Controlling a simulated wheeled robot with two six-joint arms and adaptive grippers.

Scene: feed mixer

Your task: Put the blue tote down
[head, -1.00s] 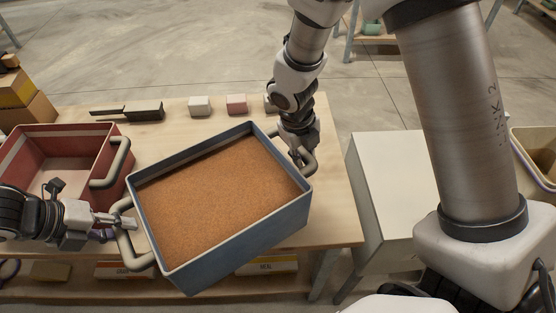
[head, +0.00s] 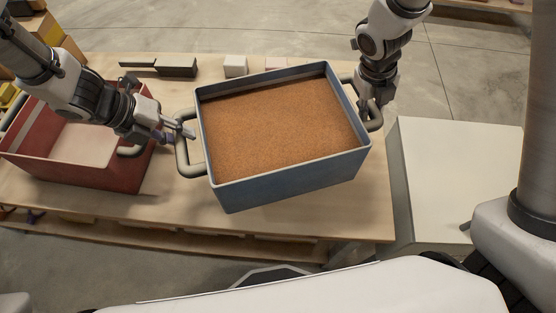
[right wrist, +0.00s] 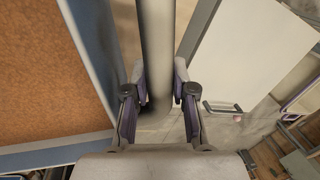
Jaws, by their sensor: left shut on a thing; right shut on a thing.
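The blue tote (head: 300,180) is filled nearly to the rim with orange-brown granular feed (head: 280,125). It is over the wooden table, slightly turned; I cannot tell whether its base touches the top. My left gripper (head: 186,131) is shut on the tote's left handle. My right gripper (head: 366,104) is shut on the right handle, partly hidden by my arm. In the right wrist view, the right gripper's fingers (right wrist: 159,95) are on either side of the grey handle bar, with the tote's wall (right wrist: 95,50) and feed to the left.
A red tote (head: 75,170) stands on the wooden table (head: 250,220) at left, close to the blue tote. A dark-handled tool (head: 178,68) and small blocks (head: 235,66) lie along the back edge. A white cabinet (head: 455,170) stands right of the table.

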